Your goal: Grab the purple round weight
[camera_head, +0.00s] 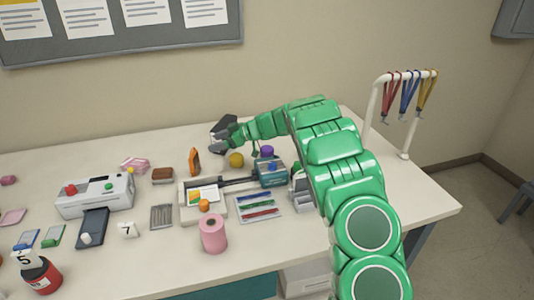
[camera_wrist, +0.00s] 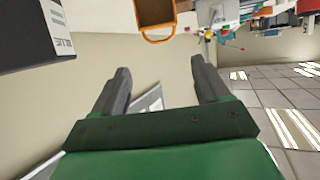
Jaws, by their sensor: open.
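The purple round weight (camera_head: 267,151) is a small, short purple cylinder on the white table, in the middle of the head view. I cannot make out the purple weight in the wrist view.
My green arm spans the table's right side. A device with a blue-grey block (camera_head: 271,174) is just in front of the weight. An orange upright piece (camera_head: 194,162), pink roll (camera_head: 213,235) and white machine (camera_head: 97,196) stand leftward. A white lanyard rack (camera_head: 371,106) stands right.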

